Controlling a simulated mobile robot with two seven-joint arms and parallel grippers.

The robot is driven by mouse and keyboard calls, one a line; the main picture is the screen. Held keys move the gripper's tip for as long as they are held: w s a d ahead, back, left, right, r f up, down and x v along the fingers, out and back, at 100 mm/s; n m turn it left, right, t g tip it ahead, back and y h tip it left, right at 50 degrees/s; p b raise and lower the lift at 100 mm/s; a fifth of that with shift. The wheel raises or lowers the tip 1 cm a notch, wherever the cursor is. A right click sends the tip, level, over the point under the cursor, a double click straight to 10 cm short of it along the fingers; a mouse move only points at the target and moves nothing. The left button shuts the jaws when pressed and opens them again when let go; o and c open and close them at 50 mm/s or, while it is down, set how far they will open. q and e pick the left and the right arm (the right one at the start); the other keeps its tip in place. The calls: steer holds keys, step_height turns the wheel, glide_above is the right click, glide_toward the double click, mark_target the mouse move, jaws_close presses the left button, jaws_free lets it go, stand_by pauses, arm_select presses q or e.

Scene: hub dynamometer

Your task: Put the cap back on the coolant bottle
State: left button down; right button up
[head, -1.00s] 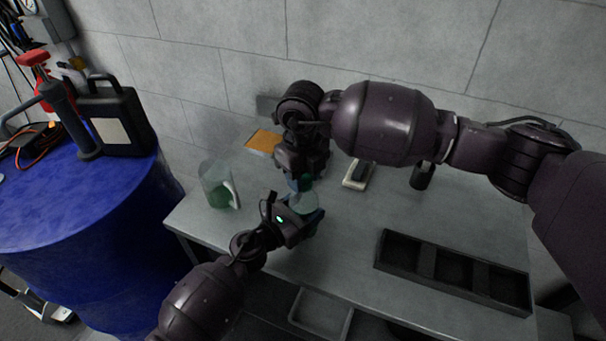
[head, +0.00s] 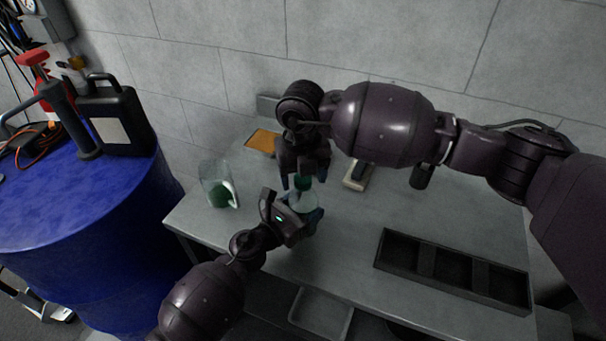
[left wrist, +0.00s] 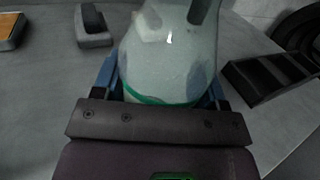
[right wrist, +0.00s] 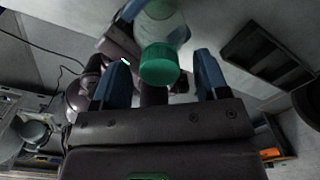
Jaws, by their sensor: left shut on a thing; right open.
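The coolant bottle (head: 304,202) is translucent and stands upright over the table, held in my left gripper (head: 302,214). It fills the upper middle of the left wrist view (left wrist: 168,55), between the blue fingers, with a green band of liquid low down. The green cap (head: 303,183) is at the bottle's mouth. In the right wrist view the cap (right wrist: 160,66) appears seated on the neck of the bottle (right wrist: 160,22); whether it is fully tight cannot be told. My right gripper (head: 304,178) is open, its fingers on either side of the cap and apart from it.
A clear jug with green liquid (head: 219,192) stands left on the table. Behind are an orange-topped item (head: 263,142) and a pale block with a dark top (head: 357,176). A dark compartment tray (head: 452,270) lies at the right front. A blue drum (head: 70,220) stands left.

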arm_select(q)
steer(key=shift+f, duration=0.15)
arm_select(e)
step_height(320, 180, up, 12)
steer(key=shift+s, duration=0.15)
steer(key=shift+a, duration=0.1)
arm_select(q)
steer(key=shift+c, duration=0.4)
jaws_free()
steer(key=v, duration=1)
steer(key=shift+s+a+b, duration=0.25)
steer(key=shift+s+b, duration=0.05)
steer(key=shift+b, duration=0.1)
arm_select(e)
steer(key=shift+f, duration=0.65)
